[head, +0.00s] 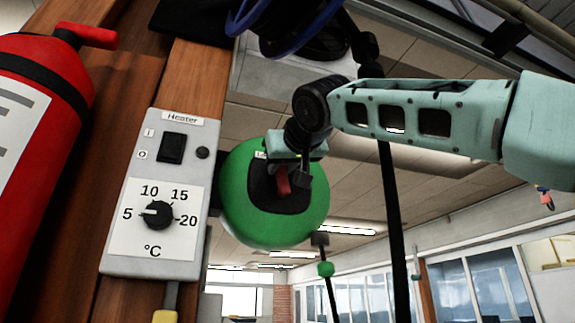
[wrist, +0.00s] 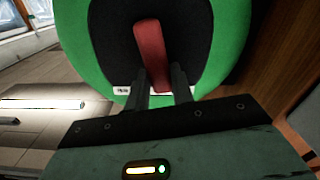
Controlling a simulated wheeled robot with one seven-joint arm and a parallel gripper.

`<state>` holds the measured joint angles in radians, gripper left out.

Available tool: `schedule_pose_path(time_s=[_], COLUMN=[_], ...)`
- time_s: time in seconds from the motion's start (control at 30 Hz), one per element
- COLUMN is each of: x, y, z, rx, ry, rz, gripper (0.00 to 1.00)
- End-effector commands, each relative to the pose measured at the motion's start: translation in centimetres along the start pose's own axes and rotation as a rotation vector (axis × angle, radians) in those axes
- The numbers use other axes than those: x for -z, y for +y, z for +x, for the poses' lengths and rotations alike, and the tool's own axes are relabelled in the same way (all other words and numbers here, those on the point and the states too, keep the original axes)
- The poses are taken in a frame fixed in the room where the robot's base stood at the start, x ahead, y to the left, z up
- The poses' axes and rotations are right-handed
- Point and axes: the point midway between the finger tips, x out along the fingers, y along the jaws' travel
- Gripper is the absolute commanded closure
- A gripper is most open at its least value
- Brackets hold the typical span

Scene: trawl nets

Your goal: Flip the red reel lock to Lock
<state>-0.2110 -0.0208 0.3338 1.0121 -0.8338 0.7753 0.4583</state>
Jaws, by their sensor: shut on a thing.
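The red reel lock (head: 282,182) is a small red lever in a black recess on the face of a green round reel (head: 238,205). In the wrist view the lever (wrist: 149,45) stands close up, leaning slightly, with its lower end between my fingers. My gripper (head: 292,172) reaches the reel from the upper right and is shut on the lever; the fingers also show in the wrist view (wrist: 162,85). A white label (head: 261,154) by the recess is partly hidden by my gripper. The wrist view shows small white label pieces (wrist: 122,90), too small to read surely.
A grey heater panel (head: 125,258) with a black switch (head: 171,148) and a dial (head: 157,215) is just left of the reel. A red fire extinguisher (head: 45,85) hangs farther left. A dark pole (head: 390,220) stands right of the reel.

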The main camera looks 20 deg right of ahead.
Motion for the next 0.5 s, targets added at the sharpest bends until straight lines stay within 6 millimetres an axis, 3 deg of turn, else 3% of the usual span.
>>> schedule_pose_path(time_s=[0.5], x=[-0.2], y=[-1.4], z=[0.0], rx=[0.001], ry=[0.000], rz=[-0.287], gripper=[1.00])
